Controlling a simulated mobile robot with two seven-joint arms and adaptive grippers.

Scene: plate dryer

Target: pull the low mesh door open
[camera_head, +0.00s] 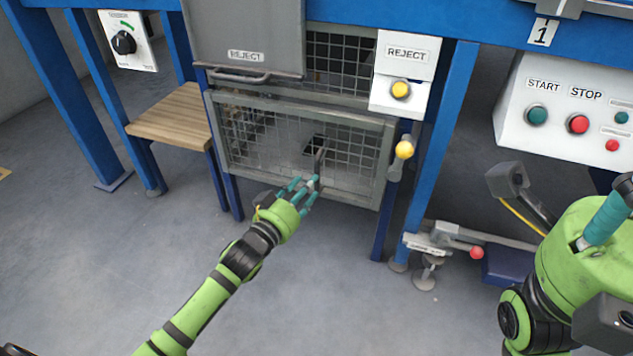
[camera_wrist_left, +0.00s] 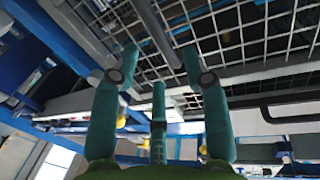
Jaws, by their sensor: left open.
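The low mesh door (camera_head: 255,150) is a grey-framed wire panel set low in the blue frame, and it looks shut. A dark upright handle (camera_head: 319,160) stands on its middle-right part. My left gripper (camera_head: 300,187) is in front of the door's lower edge, just below the handle. In the left wrist view its teal fingers (camera_wrist_left: 160,75) are spread with nothing between them. Mesh fills the top of that view, with a grey bar (camera_wrist_left: 158,30) slanting down between the fingertips. I cannot tell whether any finger touches it. My right gripper (camera_head: 606,220) shows only partly.
A grey reject hatch (camera_head: 245,40) with a bar handle is above the door. A yellow-button reject box (camera_head: 405,62) and a yellow knob (camera_head: 404,150) are to its right. A wooden shelf (camera_head: 174,116) is at left. The floor in front is clear.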

